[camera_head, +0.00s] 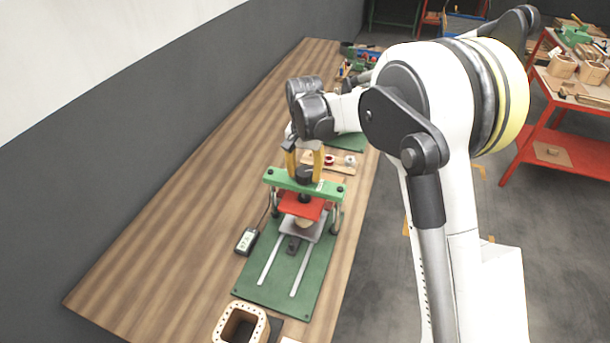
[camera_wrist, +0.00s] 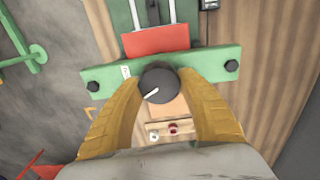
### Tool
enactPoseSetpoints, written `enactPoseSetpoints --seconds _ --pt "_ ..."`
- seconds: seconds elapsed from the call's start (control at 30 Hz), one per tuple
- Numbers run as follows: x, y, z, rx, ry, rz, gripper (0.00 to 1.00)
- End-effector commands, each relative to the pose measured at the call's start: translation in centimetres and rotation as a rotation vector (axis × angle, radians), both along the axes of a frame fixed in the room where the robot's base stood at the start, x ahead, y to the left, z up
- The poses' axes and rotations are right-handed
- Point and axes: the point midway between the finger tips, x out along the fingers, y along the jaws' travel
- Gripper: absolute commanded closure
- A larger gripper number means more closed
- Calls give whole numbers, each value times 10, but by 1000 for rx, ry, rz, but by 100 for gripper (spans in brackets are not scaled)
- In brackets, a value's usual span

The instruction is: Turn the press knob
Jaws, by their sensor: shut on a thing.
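The press stands on a green base plate (camera_head: 257,285) on the wooden bench, with a green crossbeam (camera_head: 328,190) over a red plate (camera_head: 303,208). The press knob (camera_wrist: 159,86) is black and round with a white pointer line, on the middle of the crossbeam in the wrist view. My gripper (camera_wrist: 160,88) comes down over it, its two yellow fingers on either side, shut on the knob. In the head view the black knob (camera_head: 306,174) shows between the fingers. The red plate (camera_wrist: 156,40) also shows in the wrist view beyond the crossbeam.
A small box with a display (camera_head: 247,241) lies left of the press. A hollow wooden block (camera_head: 240,325) stands at the front of the bench. A wooden strip (camera_wrist: 170,128) with small parts lies behind the press. Red shelving (camera_head: 560,135) stands at the right across the floor.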

Motion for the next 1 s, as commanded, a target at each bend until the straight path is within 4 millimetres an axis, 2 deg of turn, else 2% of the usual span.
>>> enactPoseSetpoints --seconds 1.0 --pt "-1 4 -1 0 1 962 86"
